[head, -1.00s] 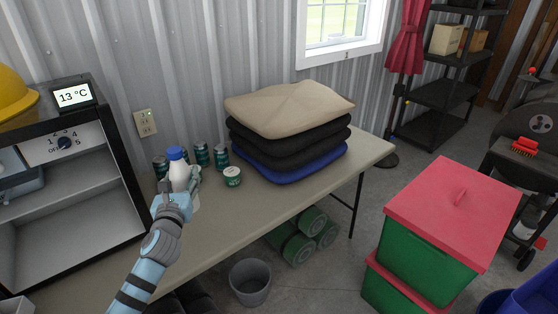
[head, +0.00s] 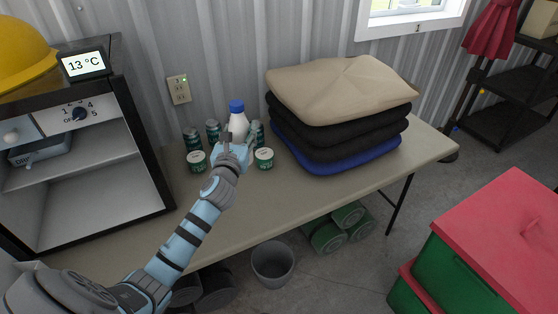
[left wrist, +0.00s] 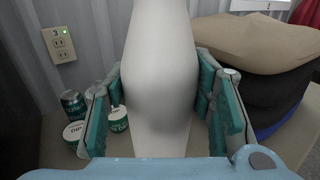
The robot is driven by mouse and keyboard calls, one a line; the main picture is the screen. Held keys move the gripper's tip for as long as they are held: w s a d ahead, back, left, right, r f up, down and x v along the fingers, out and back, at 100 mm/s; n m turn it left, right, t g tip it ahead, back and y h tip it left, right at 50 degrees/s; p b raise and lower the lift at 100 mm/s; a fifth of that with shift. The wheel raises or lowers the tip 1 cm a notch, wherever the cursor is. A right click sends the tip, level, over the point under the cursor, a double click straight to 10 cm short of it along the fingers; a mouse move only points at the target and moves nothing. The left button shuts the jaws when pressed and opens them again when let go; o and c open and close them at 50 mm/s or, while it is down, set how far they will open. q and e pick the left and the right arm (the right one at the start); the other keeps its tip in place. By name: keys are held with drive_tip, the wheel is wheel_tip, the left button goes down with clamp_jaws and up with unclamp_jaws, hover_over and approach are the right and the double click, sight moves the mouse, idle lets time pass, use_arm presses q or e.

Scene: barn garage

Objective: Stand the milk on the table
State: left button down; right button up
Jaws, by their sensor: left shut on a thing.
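The milk is a white bottle (head: 238,122) with a blue cap, upright in the head view. My left gripper (head: 236,147) is shut on it, with a finger on each side. In the left wrist view the white bottle (left wrist: 160,70) fills the middle between the teal finger pads. The table (head: 225,222) is a long beige top along the wall. The gripper hides the bottle's lower part, so I cannot tell whether its base touches the table. My right gripper is not in view.
Several dark green cans (head: 193,138) and two small tubs, one left (head: 197,161) and one right (head: 264,158), stand close around the bottle. Folded cushions (head: 340,90) are at right, an open fridge (head: 100,190) at left. The front tabletop is clear.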

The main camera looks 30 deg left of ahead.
use_arm(q)
drive_tip(key=f+b, duration=0.2)
drive_tip(key=s+f+b, duration=0.1)
drive_tip(key=f, duration=0.2)
drive_tip(key=s+f+b, duration=0.1)
drive_tip(key=f+b, duration=0.1)
drive_tip(key=f, duration=0.1)
drive_tip(key=shift+s+a+f+b, duration=0.2)
drive_tip(key=shift+a+f+b, duration=0.05)
drive_tip(key=shift+a+b, duration=0.1)
wheel_tip(320, 180, down, 11)
drive_tip(key=b, duration=0.7)
drive_tip(key=shift+w+b, duration=0.35)
drive_tip(key=shift+w, duration=0.05)
drive_tip(key=c, duration=0.7)
unclamp_jaws()
drive_tip(key=shift+d, duration=0.1)
drive_tip(key=shift+c, duration=0.2)
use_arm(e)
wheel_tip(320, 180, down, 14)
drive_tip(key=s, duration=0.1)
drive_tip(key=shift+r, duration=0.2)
use_arm(q)
drive_tip(key=shift+f, duration=0.1)
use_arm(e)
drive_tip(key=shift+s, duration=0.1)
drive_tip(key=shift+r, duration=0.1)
